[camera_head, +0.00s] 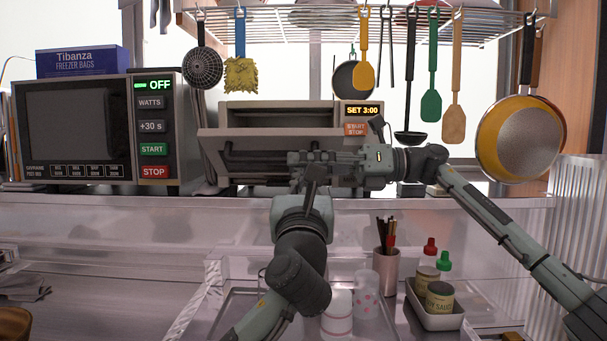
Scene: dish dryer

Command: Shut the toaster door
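The toaster (279,109) stands on the shelf at the middle back, with a lit "SET 3:00" display on its right. Its door (212,146) is hinged down and open, tilted out toward me, and the cavity shows above it. A dark handle bar (250,160) runs along the door front. My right gripper (297,164) reaches in from the right and lies level in front of the door's right part. My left gripper (312,178) points up from below, close to the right gripper's fingers. The grippers overlap, so their finger openings and any contact with the door are unclear.
A microwave (80,130) with a freezer-bag box (82,62) stands left of the toaster. Utensils and pans hang from a rack (290,36) above. Below are a chopstick cup (386,270), a sauce caddy (433,312) and cups (338,312).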

